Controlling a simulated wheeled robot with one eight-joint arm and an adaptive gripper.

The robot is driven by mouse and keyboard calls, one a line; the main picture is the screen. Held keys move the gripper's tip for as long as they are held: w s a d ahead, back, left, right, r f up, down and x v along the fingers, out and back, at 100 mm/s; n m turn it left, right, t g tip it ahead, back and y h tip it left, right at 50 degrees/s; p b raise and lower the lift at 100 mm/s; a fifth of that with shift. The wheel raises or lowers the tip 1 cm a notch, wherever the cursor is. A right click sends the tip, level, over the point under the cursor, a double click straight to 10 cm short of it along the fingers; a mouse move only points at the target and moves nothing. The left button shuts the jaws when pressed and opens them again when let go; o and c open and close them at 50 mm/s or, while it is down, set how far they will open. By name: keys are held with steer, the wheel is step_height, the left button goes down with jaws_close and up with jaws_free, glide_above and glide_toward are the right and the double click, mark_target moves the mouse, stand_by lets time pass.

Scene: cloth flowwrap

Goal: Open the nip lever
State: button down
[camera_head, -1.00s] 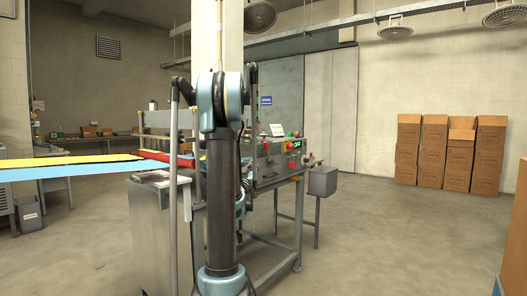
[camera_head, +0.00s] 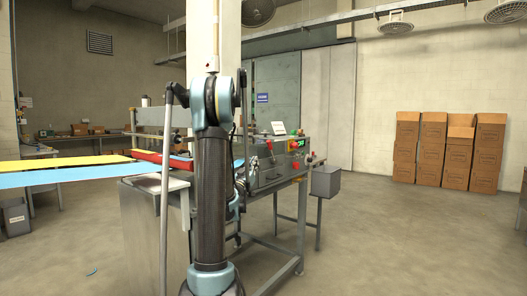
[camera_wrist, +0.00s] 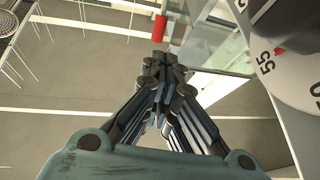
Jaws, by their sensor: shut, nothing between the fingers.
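The wrapping machine (camera_head: 268,176) stands ahead, partly hidden behind my arm. Red knobs (camera_head: 268,143) show on its front panel. I cannot tell for sure which part is the nip lever. In the wrist view a red cylinder-shaped grip (camera_wrist: 160,28) shows beyond my fingertips and may be its handle. My gripper (camera_wrist: 165,66) is shut and empty, with its fingertips below the red grip in the picture and apparently apart from it. In the head view, the gripper is hard to make out beside my arm, in front of the machine.
A white dial (camera_wrist: 285,65) with numbers and a red pointer is close at the right of the wrist view. Yellow and blue strips (camera_head: 70,169) run in from the left. A grey bin (camera_head: 325,181) hangs at the machine's right. Stacked cartons (camera_head: 445,150) stand far right. The right floor is clear.

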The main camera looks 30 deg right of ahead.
mark_target(268, 144)
steer(key=x, duration=1.4)
steer(key=shift+d, duration=0.15)
steer(key=shift+s+d, duration=0.1)
